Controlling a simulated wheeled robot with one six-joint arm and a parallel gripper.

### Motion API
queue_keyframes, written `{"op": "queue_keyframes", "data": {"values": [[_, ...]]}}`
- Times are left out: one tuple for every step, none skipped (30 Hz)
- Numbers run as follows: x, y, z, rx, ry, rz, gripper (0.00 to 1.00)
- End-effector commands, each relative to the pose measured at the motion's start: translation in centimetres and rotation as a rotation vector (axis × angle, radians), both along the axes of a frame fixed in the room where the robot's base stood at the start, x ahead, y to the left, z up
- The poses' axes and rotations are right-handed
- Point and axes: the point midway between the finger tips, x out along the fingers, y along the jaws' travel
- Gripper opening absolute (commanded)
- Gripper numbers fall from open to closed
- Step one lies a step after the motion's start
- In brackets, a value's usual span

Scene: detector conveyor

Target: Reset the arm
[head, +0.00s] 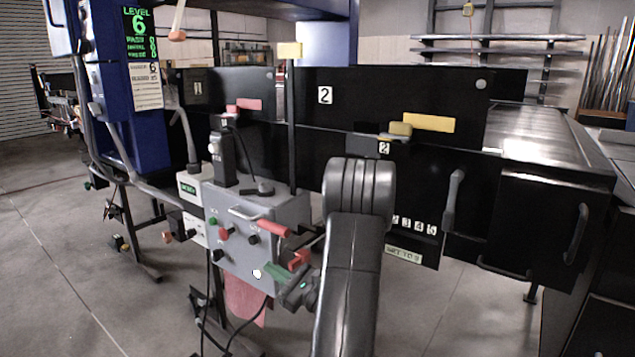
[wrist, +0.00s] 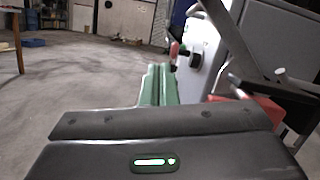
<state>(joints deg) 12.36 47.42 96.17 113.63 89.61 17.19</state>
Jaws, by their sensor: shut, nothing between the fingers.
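My gripper (head: 268,268) is at the lower middle of the head view, at the end of my dark arm. Its green fingers point left and lie close in front of the grey control box (head: 233,258). In the wrist view my gripper (wrist: 158,70) shows its two green fingers side by side, shut and empty, beyond the dark housing with a lit green mark. The box's pale face stands right of the fingers there. I cannot tell whether the fingers touch the box.
The box carries a red handle (head: 272,227), several knobs and a black upright stick (head: 222,158). Another red part (head: 299,260) is just behind my gripper. Black conveyor panels (head: 310,100) stand behind. A blue cabinet (head: 125,90) is at left. Open floor (head: 60,270) lies left.

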Motion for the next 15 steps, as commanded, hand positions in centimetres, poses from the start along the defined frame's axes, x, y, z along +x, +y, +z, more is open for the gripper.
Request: {"op": "queue_keyframes", "data": {"values": [[0.01,-0.02,-0.76,-0.014,-0.018,0.000,0.00],[0.03,-0.03,-0.93,-0.021,-0.029,0.000,0.00],[0.05,-0.04,-1.11,-0.030,-0.042,0.000,0.00],[0.05,-0.05,-1.23,-0.036,-0.051,0.000,0.00],[0.05,-0.06,-1.32,-0.041,-0.059,0.000,0.00],[0.06,-0.06,-1.42,-0.047,-0.067,-0.001,0.00],[0.05,-0.06,-1.49,-0.051,-0.071,0.000,0.00],[0.06,-0.07,-1.53,-0.054,-0.076,0.000,0.00],[0.05,-0.07,-1.56,-0.057,-0.079,-0.001,0.00],[0.05,-0.07,-1.57,-0.059,-0.082,0.000,0.00],[0.04,-0.07,-1.58,-0.061,-0.083,0.000,0.00],[0.04,-0.07,-1.57,-0.061,-0.084,0.000,0.00],[0.04,-0.07,-1.56,-0.062,-0.085,0.000,0.00],[0.05,-0.07,-1.54,-0.062,-0.085,0.000,0.00],[0.04,-0.07,-1.53,-0.062,-0.085,0.000,0.00]]}}
